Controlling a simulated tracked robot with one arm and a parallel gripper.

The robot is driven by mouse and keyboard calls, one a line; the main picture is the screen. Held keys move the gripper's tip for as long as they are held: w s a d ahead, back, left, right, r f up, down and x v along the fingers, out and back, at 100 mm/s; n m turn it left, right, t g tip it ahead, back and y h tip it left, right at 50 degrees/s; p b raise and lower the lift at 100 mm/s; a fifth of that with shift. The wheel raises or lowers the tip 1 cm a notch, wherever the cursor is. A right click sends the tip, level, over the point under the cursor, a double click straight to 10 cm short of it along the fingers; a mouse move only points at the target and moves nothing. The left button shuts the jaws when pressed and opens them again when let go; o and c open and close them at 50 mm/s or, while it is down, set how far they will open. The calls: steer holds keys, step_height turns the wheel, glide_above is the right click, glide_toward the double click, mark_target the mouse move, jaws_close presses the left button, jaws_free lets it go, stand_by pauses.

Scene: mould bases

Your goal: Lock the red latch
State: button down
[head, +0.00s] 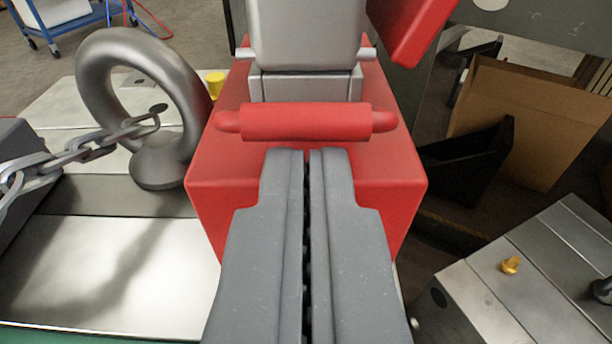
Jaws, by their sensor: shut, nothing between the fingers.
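The red latch fills the middle of the head view. Its red block (230,175) has a red roller-shaped bar (305,122) across its upper face. A grey metal piece (306,40) stands behind the bar, and a red part (408,30) slants up at the top right. My gripper (307,155) is shut and empty, its two dark grey fingers side by side. The fingertips are just below the bar in the picture and cover part of the red block. I cannot tell whether they touch it.
A large metal lifting eye (97,60) with a chain (75,150) stands left of the latch on a metal mould base (110,270). Another metal block with a yellow plug (510,265) is at the lower right. A cardboard box (520,120) and a blue cart (75,28) are further back.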

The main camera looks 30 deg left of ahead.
steer(key=shift+w+a+r+p, duration=0.15)
steer(key=shift+w+r+p, duration=0.1)
steer(key=shift+r+p, duration=0.5)
stand_by(0.3)
steer(key=shift+w+a+r+p, duration=0.35)
steer(key=shift+w+r+p, duration=0.3)
steer(key=shift+r, duration=0.2)
stand_by(0.6)
steer(key=shift+p+v, duration=0.4)
steer(key=shift+v, duration=2.2)
steer(key=shift+r, duration=0.15)
